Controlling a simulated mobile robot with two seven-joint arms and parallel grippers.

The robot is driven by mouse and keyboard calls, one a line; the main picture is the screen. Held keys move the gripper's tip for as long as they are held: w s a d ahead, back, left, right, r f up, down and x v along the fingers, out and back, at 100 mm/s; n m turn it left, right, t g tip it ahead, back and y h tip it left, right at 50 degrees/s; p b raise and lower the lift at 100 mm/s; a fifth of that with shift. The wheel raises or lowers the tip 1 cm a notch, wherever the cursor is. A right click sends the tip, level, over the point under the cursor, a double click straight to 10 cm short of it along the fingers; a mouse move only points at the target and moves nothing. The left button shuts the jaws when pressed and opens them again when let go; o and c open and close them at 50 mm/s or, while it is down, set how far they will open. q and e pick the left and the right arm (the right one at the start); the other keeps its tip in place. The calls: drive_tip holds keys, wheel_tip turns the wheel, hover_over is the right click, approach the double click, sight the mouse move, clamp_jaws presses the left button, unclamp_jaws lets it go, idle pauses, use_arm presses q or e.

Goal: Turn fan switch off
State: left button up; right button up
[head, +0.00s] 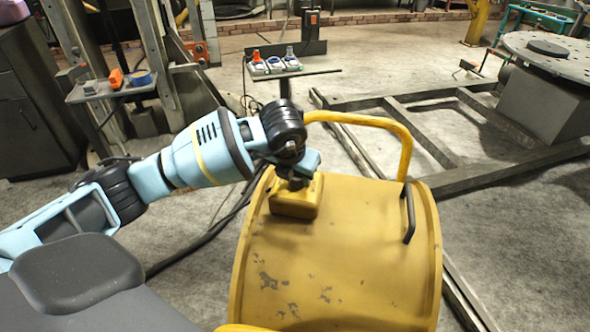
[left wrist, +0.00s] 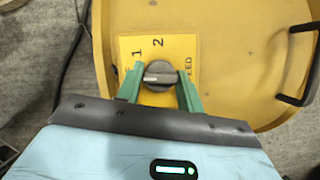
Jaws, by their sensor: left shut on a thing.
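The fan switch is a round dark grey rotary knob (left wrist: 160,75) on a yellow plate (left wrist: 160,45) in the left wrist view. The plate bears the marks "1" and "2" and a partly hidden word ending in "ED". The knob's ridge lies roughly across the picture. My left gripper (left wrist: 159,82) has its green fingers on either side of the knob, shut on it. In the head view my left gripper (head: 296,178) reaches down to the yellow switch box (head: 294,208) on top of the yellow fan drum (head: 350,262). The knob is hidden there. My right gripper is not in view.
A yellow tube handle (head: 365,120) arches behind the drum, and a black handle (head: 408,215) sits at its right. A stand with small devices (head: 275,66) is behind. A steel floor frame (head: 440,150) lies at right. A side tray (head: 112,87) holds small items.

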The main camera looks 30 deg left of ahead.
use_arm(q)
drive_tip(key=shift+d+n, duration=0.15)
drive_tip(key=shift+n, duration=0.25)
drive_tip(key=o, duration=0.9)
drive_tip(key=shift+o, duration=0.3)
drive_tip(key=shift+r, duration=0.1)
